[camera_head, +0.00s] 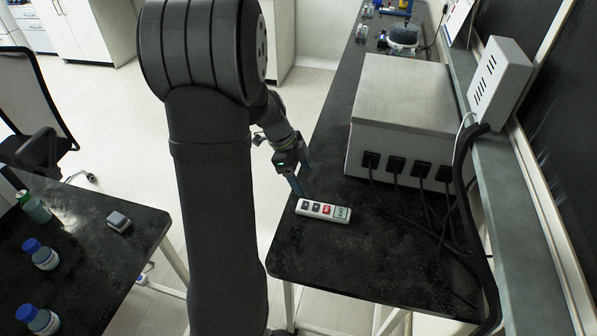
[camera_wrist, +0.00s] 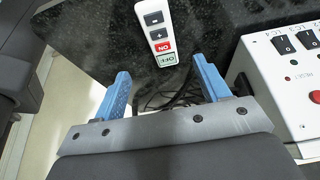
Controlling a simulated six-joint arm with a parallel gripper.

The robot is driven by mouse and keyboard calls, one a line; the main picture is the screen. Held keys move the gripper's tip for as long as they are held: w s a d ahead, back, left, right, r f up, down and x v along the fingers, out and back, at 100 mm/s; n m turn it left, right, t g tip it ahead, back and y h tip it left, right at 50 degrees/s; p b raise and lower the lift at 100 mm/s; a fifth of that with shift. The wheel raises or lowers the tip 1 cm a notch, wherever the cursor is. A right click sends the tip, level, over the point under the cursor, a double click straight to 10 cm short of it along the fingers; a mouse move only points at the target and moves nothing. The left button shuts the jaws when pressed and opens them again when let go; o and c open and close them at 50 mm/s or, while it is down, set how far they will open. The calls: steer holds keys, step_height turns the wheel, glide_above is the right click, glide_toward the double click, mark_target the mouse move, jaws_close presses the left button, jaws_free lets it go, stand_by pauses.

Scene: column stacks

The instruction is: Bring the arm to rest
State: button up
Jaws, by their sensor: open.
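My gripper (camera_head: 297,182) hangs from the arm above the black bench, just behind a white remote. In the wrist view the two blue fingers of my gripper (camera_wrist: 163,88) are spread wide apart with nothing between them. The white remote (camera_wrist: 155,28) lies beyond the fingertips there, with dark buttons, a red ON button and a green-edged OFF button. In the head view the remote (camera_head: 322,210) lies flat near the front of the bench. I cannot tell whether a fingertip touches it.
A white and grey box (camera_head: 408,110) with plugged-in black cables stands right of my gripper. Its switch panel (camera_wrist: 292,70) shows in the wrist view. A side table at left holds bottles (camera_head: 40,254) and a small grey device (camera_head: 118,221). The bench front is mostly clear.

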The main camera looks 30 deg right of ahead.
mark_target(318, 207)
steer(key=x, duration=1.2)
steer(key=shift+w+r, duration=0.1)
steer(key=shift+r, duration=1.7)
steer(key=shift+f, duration=0.1)
